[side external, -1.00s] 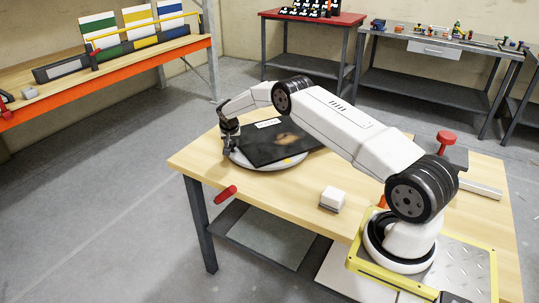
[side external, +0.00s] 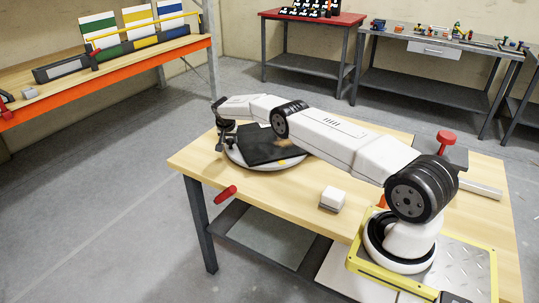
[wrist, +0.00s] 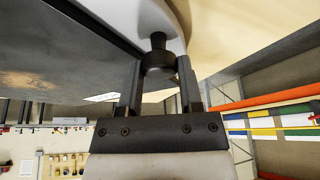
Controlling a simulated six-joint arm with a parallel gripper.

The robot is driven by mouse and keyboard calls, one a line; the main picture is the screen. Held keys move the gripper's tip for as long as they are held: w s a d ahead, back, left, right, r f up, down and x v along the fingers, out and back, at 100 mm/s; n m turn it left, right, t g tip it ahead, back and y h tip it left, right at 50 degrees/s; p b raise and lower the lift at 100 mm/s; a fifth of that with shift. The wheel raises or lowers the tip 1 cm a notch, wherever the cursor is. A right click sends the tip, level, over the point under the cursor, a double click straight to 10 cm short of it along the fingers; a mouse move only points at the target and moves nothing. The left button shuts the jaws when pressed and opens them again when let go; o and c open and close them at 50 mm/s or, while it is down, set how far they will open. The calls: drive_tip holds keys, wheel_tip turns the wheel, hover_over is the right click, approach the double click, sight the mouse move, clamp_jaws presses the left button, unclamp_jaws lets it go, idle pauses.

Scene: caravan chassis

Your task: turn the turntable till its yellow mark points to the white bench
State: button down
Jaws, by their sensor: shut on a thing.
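The turntable is a white disc (side external: 240,160) on the wooden table, with a dark square panel (side external: 268,148) on top. Its small yellow mark (side external: 281,162) shows on the front rim, toward the viewer and slightly right. My gripper (side external: 220,146) is at the disc's left edge. In the wrist view my gripper (wrist: 159,80) is shut on a dark round knob (wrist: 157,60), one finger on each side, beside the disc's white rim (wrist: 160,14). My arm covers the disc's far right part. I cannot tell for sure which bench is the white one.
A white block (side external: 332,199) and a red handle (side external: 226,192) are at the table's front. An orange-edged bench (side external: 150,70) stands left. A red-topped bench (side external: 340,18) and a grey bench with a drawer (side external: 433,49) stand behind. Open floor separates them from the table.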

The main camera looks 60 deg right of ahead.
drive_tip(key=shift+w, duration=0.1)
idle(0.5)
drive_tip(key=shift+c, duration=1.3)
unclamp_jaws()
drive_tip(key=shift+r, duration=0.15)
drive_tip(key=v, duration=0.7)
drive_tip(key=shift+r, duration=0.3)
